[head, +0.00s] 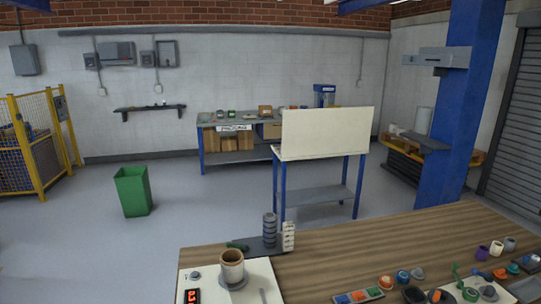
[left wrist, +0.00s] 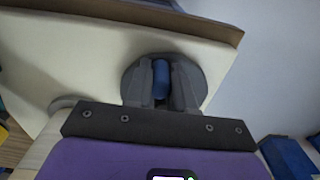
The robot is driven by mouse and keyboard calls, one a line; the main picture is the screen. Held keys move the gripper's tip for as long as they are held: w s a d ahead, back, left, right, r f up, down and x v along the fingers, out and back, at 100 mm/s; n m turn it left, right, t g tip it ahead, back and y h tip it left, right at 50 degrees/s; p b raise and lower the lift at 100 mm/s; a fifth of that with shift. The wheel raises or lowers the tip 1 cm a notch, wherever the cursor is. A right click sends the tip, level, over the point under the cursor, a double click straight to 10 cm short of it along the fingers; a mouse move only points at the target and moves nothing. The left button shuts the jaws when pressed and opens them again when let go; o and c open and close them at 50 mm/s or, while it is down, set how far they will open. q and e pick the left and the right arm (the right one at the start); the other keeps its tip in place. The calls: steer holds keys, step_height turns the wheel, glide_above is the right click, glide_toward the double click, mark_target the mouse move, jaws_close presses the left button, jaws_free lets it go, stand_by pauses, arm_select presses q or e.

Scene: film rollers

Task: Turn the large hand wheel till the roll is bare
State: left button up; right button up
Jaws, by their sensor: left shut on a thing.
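In the left wrist view a dark grey round disc (left wrist: 133,82), which looks like the large hand wheel, sits against a cream panel (left wrist: 85,50). A blue upright grip (left wrist: 160,84) stands in front of the disc. My left gripper (left wrist: 161,75) is shut on this blue grip, one grey finger on each side. The fingers hide part of the disc. I cannot make out the roll for certain in either view. Neither gripper shows in the head view, and my right gripper is in no view.
In the head view a wooden table (head: 400,245) holds a white board (head: 258,278) with a brown cup-like piece (head: 232,262), and several small coloured parts at the right. A blue-legged stand (head: 318,194) carries an upright cream panel (head: 326,132). A green bin (head: 132,191) stands left; floor between is clear.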

arm_select(q)
steer(key=shift+w, duration=0.2)
steer(key=shift+w+d, duration=0.7)
steer(key=shift+d, duration=0.05)
steer(key=shift+w+d, duration=0.2)
steer(key=shift+w, duration=0.3)
steer(key=shift+w+d, duration=0.15)
steer(key=shift+w, duration=0.35)
